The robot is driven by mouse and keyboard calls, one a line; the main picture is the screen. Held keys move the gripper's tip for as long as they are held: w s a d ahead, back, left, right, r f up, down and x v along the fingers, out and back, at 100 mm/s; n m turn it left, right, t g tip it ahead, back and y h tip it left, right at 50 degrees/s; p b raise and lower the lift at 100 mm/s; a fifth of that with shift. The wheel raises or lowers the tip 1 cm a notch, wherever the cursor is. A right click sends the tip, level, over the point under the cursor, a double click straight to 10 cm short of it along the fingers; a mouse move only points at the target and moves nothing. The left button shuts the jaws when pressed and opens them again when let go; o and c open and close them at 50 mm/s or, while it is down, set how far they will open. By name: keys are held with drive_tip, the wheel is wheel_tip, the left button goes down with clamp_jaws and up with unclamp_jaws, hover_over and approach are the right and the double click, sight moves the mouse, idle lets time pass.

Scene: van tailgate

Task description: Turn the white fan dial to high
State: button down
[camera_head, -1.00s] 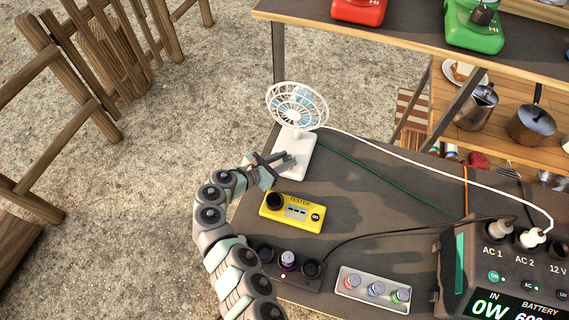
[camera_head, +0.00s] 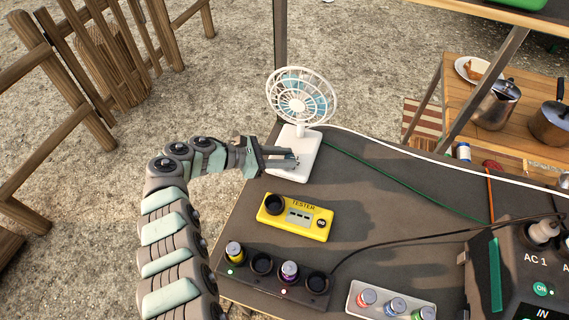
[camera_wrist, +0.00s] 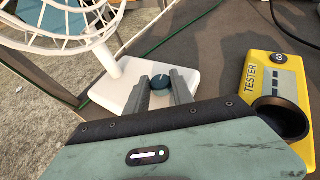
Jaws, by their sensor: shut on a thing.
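The white fan (camera_head: 300,105) stands upright at the table's far left corner, with its white base (camera_head: 309,143) flat on the table. Its round dark blue dial (camera_wrist: 160,81) sits on top of the base in the wrist view. My gripper (camera_wrist: 161,86) reaches over the base from the left, with one finger on each side of the dial, shut on it. In the head view my gripper (camera_head: 291,158) covers most of the dial. Any marks around the dial are too small to read.
A yellow tester (camera_head: 295,217) lies just in front of the fan. A charger strip with several round slots (camera_head: 262,264) and a grey battery tray (camera_head: 352,302) are nearer. A power station (camera_head: 525,270) stands at right. White and green cables run behind.

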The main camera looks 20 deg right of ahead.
drive_tip(key=shift+m+g+b, duration=0.3)
drive_tip(key=shift+b, duration=0.25)
drive_tip(key=c, duration=1.1)
unclamp_jaws()
drive_tip(key=shift+w+a+r, duration=0.1)
drive_tip(key=shift+a+r, duration=0.1)
drive_tip(key=shift+a, duration=0.05)
drive_tip(key=v, duration=0.4)
drive_tip(key=b+v, duration=0.1)
drive_tip(key=v, duration=0.3)
drive_tip(key=shift+a+f, duration=0.1)
drive_tip(key=shift+a, duration=0.25)
drive_tip(key=shift+w+a+r+b, duration=0.1)
drive_tip(key=shift+a+r+b, duration=0.2)
drive_tip(key=shift+a+r, duration=0.25)
